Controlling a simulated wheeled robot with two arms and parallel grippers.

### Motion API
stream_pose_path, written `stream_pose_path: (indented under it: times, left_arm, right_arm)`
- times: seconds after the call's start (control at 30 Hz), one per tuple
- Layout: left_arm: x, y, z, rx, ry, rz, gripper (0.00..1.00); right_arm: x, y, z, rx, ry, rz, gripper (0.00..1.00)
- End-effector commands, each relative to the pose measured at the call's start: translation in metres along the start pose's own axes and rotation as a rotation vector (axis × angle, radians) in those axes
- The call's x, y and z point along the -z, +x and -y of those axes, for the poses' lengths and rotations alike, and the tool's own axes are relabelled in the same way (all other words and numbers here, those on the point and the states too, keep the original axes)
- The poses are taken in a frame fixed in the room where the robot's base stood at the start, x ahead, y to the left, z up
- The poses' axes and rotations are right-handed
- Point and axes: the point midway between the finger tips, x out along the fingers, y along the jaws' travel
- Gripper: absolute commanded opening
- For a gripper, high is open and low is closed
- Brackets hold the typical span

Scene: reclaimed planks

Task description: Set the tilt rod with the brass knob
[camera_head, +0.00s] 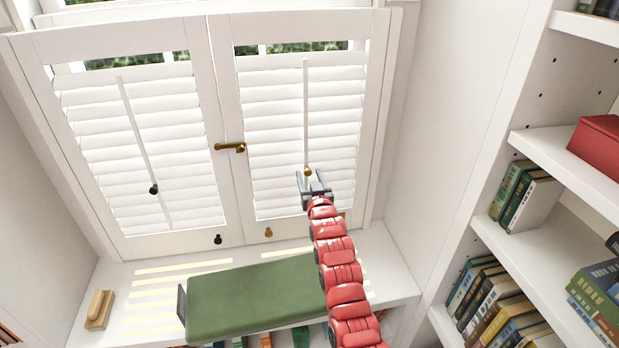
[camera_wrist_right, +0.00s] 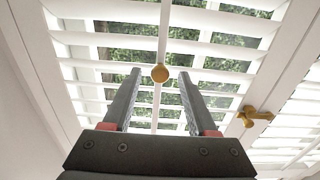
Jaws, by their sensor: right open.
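The tilt rod with the brass knob is the white rod (camera_head: 306,115) on the right shutter panel. Its brass knob (camera_head: 308,171) hangs at the lower end, and the knob also shows in the right wrist view (camera_wrist_right: 160,73). My right gripper (camera_head: 314,183) is open at the knob. In the right wrist view its two fingers (camera_wrist_right: 157,82) stand on either side below the knob, with gaps to both. Another white rod (camera_head: 134,130) with a black knob (camera_head: 153,189) hangs on the left panel. My left gripper is not in view.
A brass latch (camera_head: 230,147) joins the two panels. A black knob (camera_head: 218,239) and a brass knob (camera_head: 268,232) sit on the bottom rails. A green cushion (camera_head: 255,295) and a wooden brush-like block (camera_head: 100,309) lie on the sill. Bookshelves (camera_head: 545,150) stand at right.

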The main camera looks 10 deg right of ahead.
Motion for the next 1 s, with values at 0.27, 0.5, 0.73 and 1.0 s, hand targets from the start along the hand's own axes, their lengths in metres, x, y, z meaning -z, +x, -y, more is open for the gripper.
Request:
stream_pose_path:
  times: [0.27, 0.5, 0.73, 1.0]
  left_arm:
    - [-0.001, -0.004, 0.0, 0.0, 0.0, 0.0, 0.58]
    - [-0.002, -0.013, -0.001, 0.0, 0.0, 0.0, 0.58]
    - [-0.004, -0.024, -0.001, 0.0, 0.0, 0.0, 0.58]
    - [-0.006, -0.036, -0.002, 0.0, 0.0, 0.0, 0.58]
  right_arm:
    - [-0.003, -0.009, 0.0, 0.0, 0.001, 0.001, 0.58]
    - [-0.005, -0.042, 0.0, 0.0, 0.0, 0.003, 0.58]
    - [-0.004, -0.08, 0.0, 0.0, 0.0, -0.001, 0.58]
    - [-0.003, -0.13, 0.0, 0.001, 0.0, -0.001, 0.58]
